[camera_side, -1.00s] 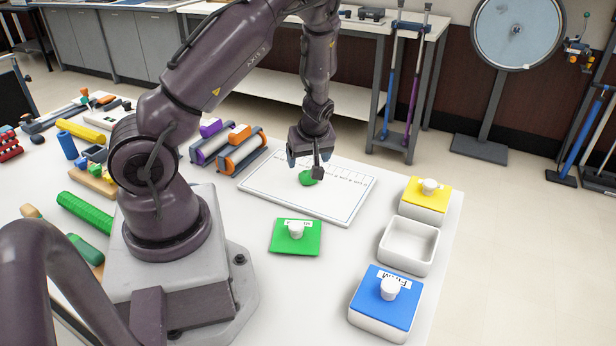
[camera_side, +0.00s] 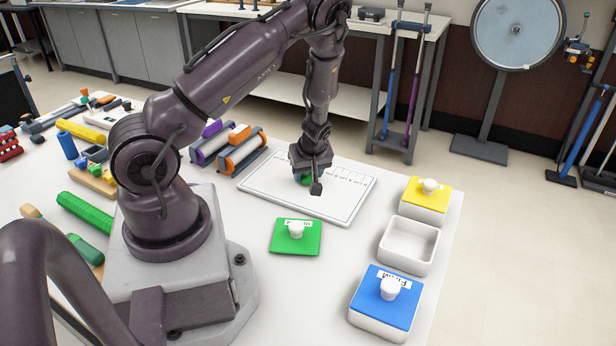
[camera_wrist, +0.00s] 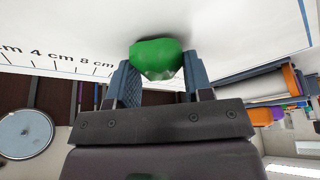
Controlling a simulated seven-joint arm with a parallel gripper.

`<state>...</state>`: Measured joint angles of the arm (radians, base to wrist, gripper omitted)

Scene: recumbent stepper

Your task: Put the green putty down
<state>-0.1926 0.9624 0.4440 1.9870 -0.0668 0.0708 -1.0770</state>
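The green putty (camera_wrist: 156,58) is a smooth rounded lump between the two fingers of my gripper (camera_wrist: 159,72) in the wrist view. Both fingers lie against its sides, so the gripper looks shut on it. In the side view my gripper (camera_side: 307,177) points down over the white measuring board (camera_side: 345,207), and the putty (camera_side: 302,179) is partly hidden behind a finger. The putty is at or just above the board; I cannot tell whether it touches. The board's cm scale (camera_wrist: 62,57) shows at the left in the wrist view.
A green lid (camera_side: 296,238) lies in front of the board. An open white container (camera_side: 408,246) stands at the right between a yellow-lidded one (camera_side: 426,197) and a blue-lidded one (camera_side: 383,305). Orange and purple rollers (camera_side: 240,150) lie left of the board. The board's front half is clear.

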